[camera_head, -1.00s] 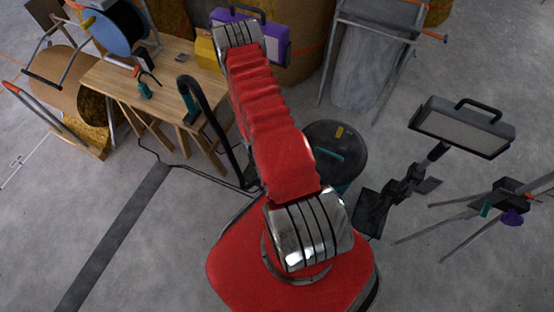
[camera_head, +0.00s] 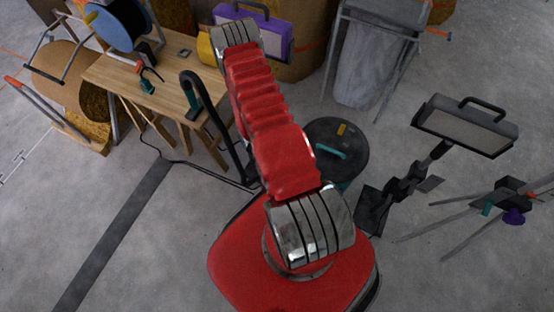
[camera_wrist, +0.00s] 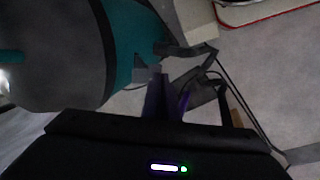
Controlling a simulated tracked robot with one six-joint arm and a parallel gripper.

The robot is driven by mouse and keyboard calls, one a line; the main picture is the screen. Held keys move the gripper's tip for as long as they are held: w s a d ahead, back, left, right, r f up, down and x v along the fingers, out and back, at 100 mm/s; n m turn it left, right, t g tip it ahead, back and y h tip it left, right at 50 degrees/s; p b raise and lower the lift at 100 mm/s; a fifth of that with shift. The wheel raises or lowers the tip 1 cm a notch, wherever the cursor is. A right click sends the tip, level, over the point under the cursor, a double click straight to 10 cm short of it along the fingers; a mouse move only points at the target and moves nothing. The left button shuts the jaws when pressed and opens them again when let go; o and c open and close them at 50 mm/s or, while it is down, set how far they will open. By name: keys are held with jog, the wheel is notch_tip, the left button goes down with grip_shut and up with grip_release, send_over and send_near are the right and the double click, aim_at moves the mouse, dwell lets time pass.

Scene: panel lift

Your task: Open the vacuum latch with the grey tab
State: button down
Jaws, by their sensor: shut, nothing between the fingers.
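The vacuum is a dark round canister in the head view (camera_head: 350,140), with a teal handle on its lid, partly hidden behind my red arm. A small grey piece (camera_wrist: 140,74), possibly the latch tab, shows at the lower edge of the teal band. My gripper (camera_wrist: 158,76) is shut and empty, its dark fingertips beside this piece; I cannot tell whether they touch. My gripper is not visible in the head view.
A wooden workbench (camera_head: 165,95) with tools stands at the left. A black hose (camera_head: 215,115) rises beside the vacuum. A work lamp (camera_head: 465,125) and a tripod (camera_head: 510,195) stand at the right. Dark cables (camera_wrist: 245,115) run right of my fingers. Open floor lies at the lower left.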

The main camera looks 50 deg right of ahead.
jog(key=shift+s+d, duration=0.1)
dwell(0.5)
jog(key=shift+s+d+f, duration=0.2)
jog(key=shift+s+d, duration=0.1)
jog(key=shift+d, duration=0.3)
jog(key=shift+r, duration=0.1)
jog(key=v, duration=0.9)
jog(key=shift+d+r, duration=0.25)
jog(key=shift+r, duration=0.25)
